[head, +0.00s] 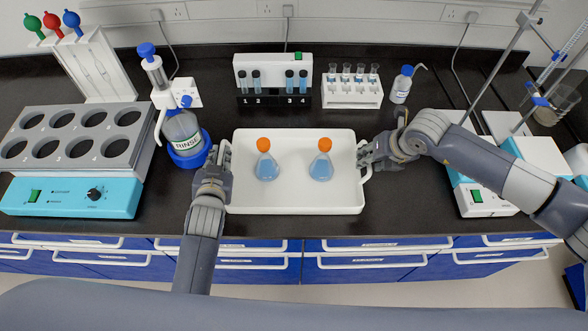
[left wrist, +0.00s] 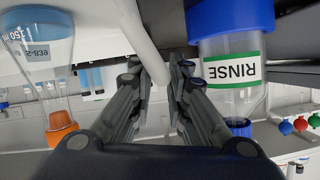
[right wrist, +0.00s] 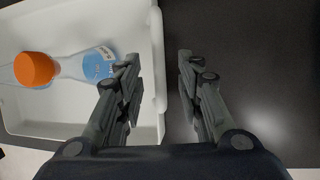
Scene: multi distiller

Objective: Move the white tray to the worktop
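The white tray (head: 293,198) lies flat on the black worktop. Two flasks with blue liquid and orange stoppers, a left flask (head: 266,167) and a right flask (head: 321,168), stand upright in it. My left gripper (head: 220,158) is at the tray's left handle. In the left wrist view its fingers (left wrist: 158,68) are apart, with the white handle (left wrist: 152,45) between them. My right gripper (head: 368,160) is at the tray's right handle. In the right wrist view its fingers (right wrist: 158,65) are apart, on either side of the tray's edge (right wrist: 157,50). Whether they touch it is unclear.
A rinse bottle (head: 184,135) stands close beside my left gripper. Behind the tray are a vial rack (head: 273,75) and a white tube rack (head: 352,92). A heating block (head: 75,150) is at left, another device (head: 480,195) at right. The worktop (head: 300,226) before the tray is clear.

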